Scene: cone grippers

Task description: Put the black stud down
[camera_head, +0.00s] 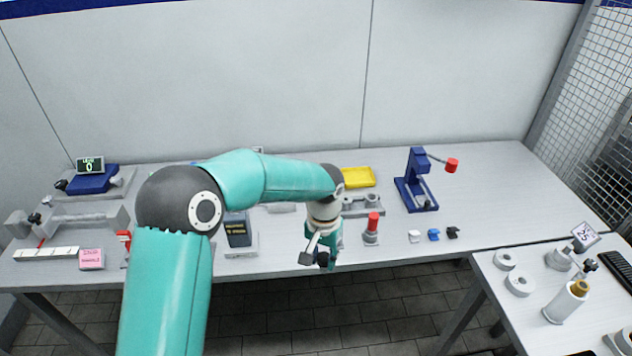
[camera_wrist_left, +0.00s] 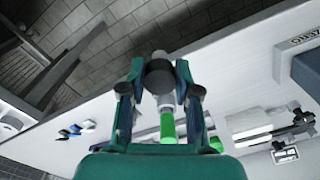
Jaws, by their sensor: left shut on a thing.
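My left gripper (camera_head: 323,256) hangs at the table's front edge in the head view, pointing downward. In the left wrist view its two fingers (camera_wrist_left: 160,80) are closed on a dark round piece with a pale tip, which I take for the black stud (camera_wrist_left: 160,70). The stud is held clear, with the floor and table edge behind it. In the head view it is small and partly hidden by the fingers. My right gripper is in neither view.
The table (camera_head: 300,262) holds a red-topped post (camera_head: 372,228), a blue press (camera_head: 418,182), a yellow tray (camera_head: 358,177) and small white (camera_head: 414,236), blue (camera_head: 434,234) and black (camera_head: 452,232) pieces. A side table (camera_head: 535,330) stands right. The front strip around the small pieces is fairly clear.

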